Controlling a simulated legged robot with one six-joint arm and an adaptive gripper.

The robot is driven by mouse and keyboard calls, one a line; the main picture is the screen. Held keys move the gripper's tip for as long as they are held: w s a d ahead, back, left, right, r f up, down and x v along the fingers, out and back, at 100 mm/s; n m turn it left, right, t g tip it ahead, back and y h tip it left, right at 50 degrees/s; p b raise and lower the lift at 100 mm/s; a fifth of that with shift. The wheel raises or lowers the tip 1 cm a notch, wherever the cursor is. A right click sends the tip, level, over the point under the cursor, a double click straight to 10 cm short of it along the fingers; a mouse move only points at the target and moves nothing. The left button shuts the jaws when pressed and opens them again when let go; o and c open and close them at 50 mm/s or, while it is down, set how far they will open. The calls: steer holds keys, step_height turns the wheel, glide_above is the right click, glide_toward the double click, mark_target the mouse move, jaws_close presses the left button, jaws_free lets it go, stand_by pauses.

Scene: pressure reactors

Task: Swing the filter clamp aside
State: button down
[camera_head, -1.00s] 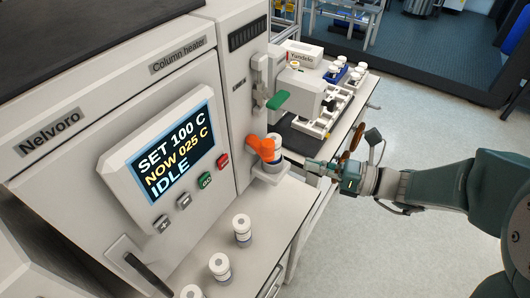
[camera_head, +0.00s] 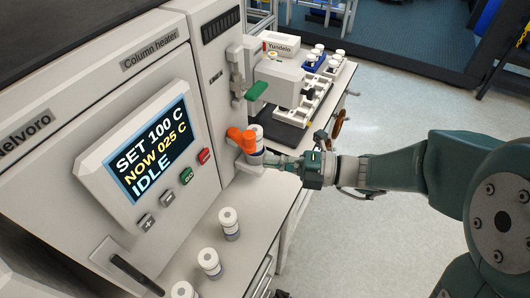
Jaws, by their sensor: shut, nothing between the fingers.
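The filter clamp appears to be the orange lever (camera_head: 241,139) on the side of the column heater. It lies against a white cylindrical filter (camera_head: 255,139) that stands upright on a small white bracket (camera_head: 249,164). My gripper (camera_head: 282,162) is shut and empty. Its tip is at the right side of the filter, close to the bracket; whether it touches is too small to tell.
The column heater (camera_head: 60,190) with its IDLE screen (camera_head: 150,150) fills the left. Several white bottles, one here (camera_head: 230,223), stand on the bench in front. A white instrument (camera_head: 275,82) and a rack (camera_head: 318,103) stand behind. Floor at right is clear.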

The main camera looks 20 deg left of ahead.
mark_target(251, 143)
steer(key=x, duration=0.9)
steer(key=shift+w+d, duration=0.55)
steer(key=shift+w, duration=0.4)
steer(key=shift+w+d, duration=0.6)
steer(key=shift+w, duration=0.35)
steer(key=shift+w+d, duration=0.35)
steer(key=shift+w, duration=0.3)
steer(key=shift+s, duration=0.15)
